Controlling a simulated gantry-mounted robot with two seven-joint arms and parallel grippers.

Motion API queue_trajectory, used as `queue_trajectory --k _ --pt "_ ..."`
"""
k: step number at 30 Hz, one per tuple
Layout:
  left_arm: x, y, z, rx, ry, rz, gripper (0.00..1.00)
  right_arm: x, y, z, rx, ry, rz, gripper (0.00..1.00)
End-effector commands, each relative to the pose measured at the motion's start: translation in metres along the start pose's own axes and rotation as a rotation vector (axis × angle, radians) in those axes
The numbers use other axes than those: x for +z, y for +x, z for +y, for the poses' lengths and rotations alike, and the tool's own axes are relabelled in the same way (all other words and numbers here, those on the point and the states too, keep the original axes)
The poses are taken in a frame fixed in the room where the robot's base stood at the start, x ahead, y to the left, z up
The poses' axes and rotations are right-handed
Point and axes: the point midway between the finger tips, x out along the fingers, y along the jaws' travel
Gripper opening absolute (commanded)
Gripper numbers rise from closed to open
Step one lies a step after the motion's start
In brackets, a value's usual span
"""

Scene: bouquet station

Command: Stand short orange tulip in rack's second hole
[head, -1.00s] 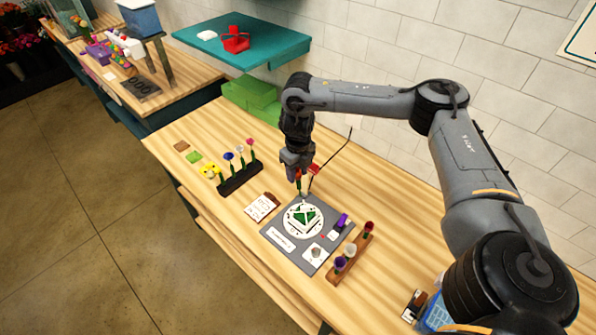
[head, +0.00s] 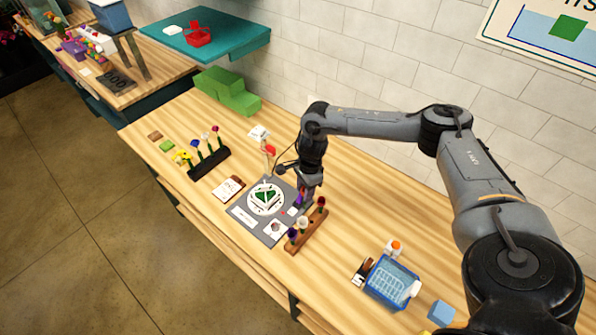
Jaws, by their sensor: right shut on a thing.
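My right gripper (head: 304,199) points down over the right edge of the grey mat (head: 244,216), beside the wooden rack (head: 312,228). It is shut, with a small purple thing (head: 299,195) at its fingertips; its shape is mostly hidden. The wooden rack carries a red piece (head: 321,202), a white piece (head: 302,221) and a purple piece (head: 292,233). A dark rack (head: 209,164) to the left holds several small flowers upright. I cannot pick out a short orange tulip for certain. My left gripper is not in view.
A red-topped upright thing (head: 269,151) stands behind the mat. A blue basket (head: 391,283) and an orange-and-white bottle (head: 394,248) stand at the right. Green blocks (head: 228,92) stand at the back. The wooden table is clear between rack and basket.

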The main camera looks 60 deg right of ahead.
Motion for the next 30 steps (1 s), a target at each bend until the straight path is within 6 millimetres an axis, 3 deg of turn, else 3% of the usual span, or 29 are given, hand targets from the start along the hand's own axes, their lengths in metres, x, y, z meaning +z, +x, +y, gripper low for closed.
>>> queue_trajectory --k 3,9,30 --pt "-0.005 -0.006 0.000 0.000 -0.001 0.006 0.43 -0.011 0.012 0.017 0.005 0.005 -0.005 0.26" --pt "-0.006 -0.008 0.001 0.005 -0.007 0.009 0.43 -0.020 0.024 0.031 0.006 0.006 -0.018 0.26" --pt "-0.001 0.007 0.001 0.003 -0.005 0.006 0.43 -0.024 0.048 0.032 0.007 0.006 -0.025 0.25"
